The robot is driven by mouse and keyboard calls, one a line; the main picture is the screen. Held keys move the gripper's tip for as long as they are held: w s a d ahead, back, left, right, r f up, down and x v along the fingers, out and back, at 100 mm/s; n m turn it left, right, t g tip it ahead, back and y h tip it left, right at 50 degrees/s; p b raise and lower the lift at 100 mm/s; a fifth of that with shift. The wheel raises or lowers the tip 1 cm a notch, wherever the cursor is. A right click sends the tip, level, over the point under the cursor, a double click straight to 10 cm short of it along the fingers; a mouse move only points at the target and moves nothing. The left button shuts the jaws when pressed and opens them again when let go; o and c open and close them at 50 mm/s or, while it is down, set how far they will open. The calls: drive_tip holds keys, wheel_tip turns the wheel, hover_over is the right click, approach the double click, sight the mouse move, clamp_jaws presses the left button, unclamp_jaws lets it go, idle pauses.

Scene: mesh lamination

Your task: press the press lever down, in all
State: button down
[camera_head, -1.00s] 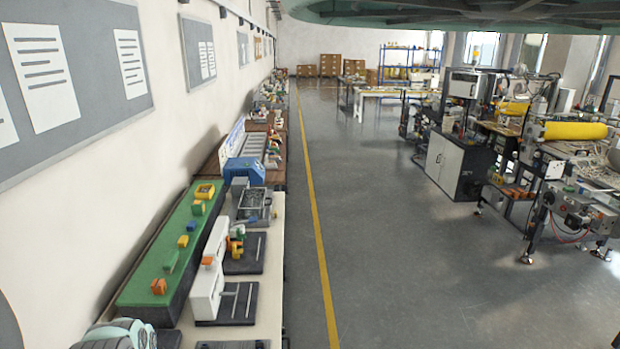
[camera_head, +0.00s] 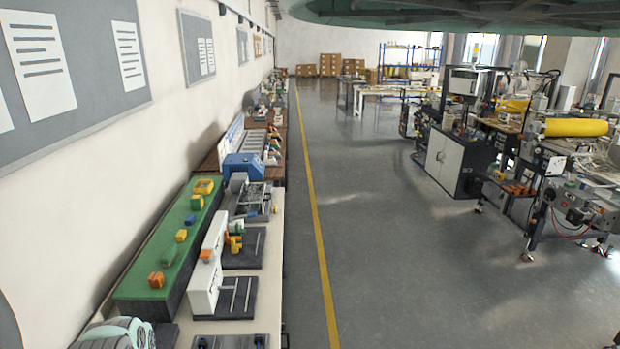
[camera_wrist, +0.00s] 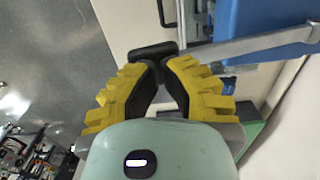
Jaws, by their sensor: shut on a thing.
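In the wrist view my gripper (camera_wrist: 162,70) has its yellow, ridged fingers closed around a black grip (camera_wrist: 153,52). This grip sits at the end of a grey metal lever arm (camera_wrist: 250,45), which runs to the right edge of the view. Part of the grip is hidden between the fingers. A blue body (camera_wrist: 228,18) shows behind the lever. In the head view a blue machine (camera_head: 243,168) stands on the bench along the wall; I cannot tell if it is the same body. My gripper does not show clearly in the head view.
A long green-topped block (camera_head: 165,255) with several small orange and yellow parts lies along the wall. White bench fixtures (camera_head: 205,285) with dark base plates (camera_head: 236,298) stand beside it. The grey floor (camera_head: 390,260) right of the yellow line is clear; machines (camera_head: 460,165) stand farther right.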

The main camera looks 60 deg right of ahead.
drive_tip(key=shift+f, duration=0.15)
wheel_tip(320, 180, down, 7)
drive_tip(key=b, duration=0.6)
drive_tip(key=shift+f+b, duration=0.15)
drive_tip(key=shift+b, duration=0.25)
idle(0.4)
drive_tip(key=shift+r+p, duration=1.8)
drive_tip(key=shift+r, duration=2.2)
wheel_tip(320, 180, up, 6)
drive_tip(key=p, duration=0.4)
drive_tip(key=shift+f+p, duration=0.25)
drive_tip(key=shift+p, duration=0.15)
drive_tip(key=shift+f, duration=0.1)
